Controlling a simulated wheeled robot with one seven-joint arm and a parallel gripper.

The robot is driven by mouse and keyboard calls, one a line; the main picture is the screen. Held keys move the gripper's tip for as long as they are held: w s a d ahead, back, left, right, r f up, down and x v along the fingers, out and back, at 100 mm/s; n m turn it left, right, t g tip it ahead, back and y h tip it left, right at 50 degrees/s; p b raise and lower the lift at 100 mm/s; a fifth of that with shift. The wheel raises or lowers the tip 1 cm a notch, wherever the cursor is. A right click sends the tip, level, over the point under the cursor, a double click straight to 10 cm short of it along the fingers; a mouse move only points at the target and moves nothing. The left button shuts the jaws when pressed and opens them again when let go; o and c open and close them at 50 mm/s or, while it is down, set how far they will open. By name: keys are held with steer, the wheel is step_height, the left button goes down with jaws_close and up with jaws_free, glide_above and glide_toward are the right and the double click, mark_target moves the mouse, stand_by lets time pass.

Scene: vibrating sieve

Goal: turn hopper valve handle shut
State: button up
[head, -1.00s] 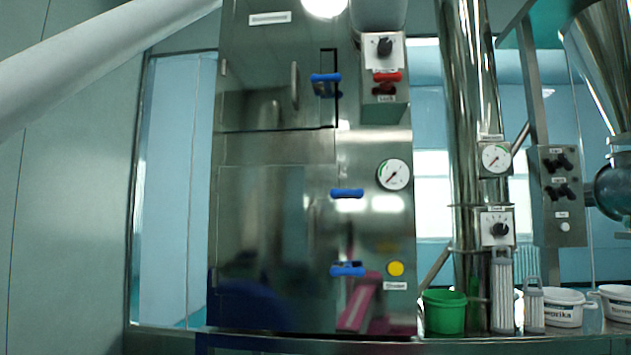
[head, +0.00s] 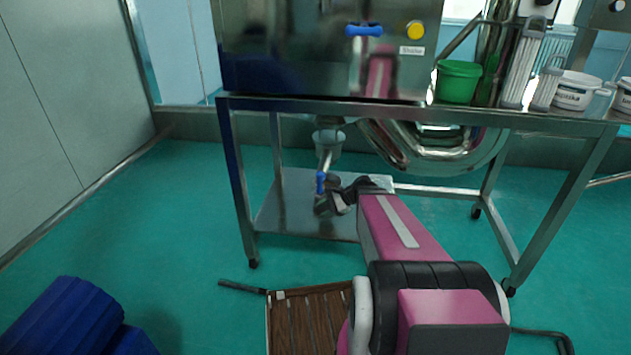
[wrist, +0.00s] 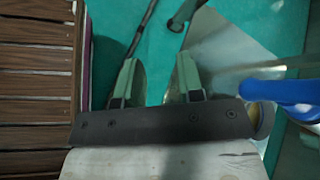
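The blue valve handle (head: 321,182) hangs at the lower end of a thin metal pipe below the small hopper outlet (head: 328,142), under the steel table. In the wrist view the blue handle (wrist: 275,92) shows large at the right edge, outside and to the right of the fingers. My gripper (head: 327,202) is beside the handle, close to it, partly dark and hard to make out in the head view. In the wrist view my gripper (wrist: 157,68) has two green-padded fingers spread apart with nothing between them. Whether it touches the handle cannot be told.
The steel table (head: 420,185) has legs and a lower shelf (head: 285,215) around the valve. A curved metal duct (head: 430,150) hangs to the right. A brown slatted surface (wrist: 35,85) lies at the left in the wrist view. Green floor lies open at the left.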

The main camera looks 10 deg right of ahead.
mark_target(320, 182)
steer(key=w+d+r+m+t+y, duration=0.45)
steer(key=w+d+m+t, duration=0.3)
steer(key=m, duration=0.25)
steer(key=x, duration=1)
steer(key=shift+w+g+y, duration=0.25)
steer(key=shift+g+y, duration=0.1)
steer(key=shift+f, duration=0.15)
steer(key=c, duration=0.6)
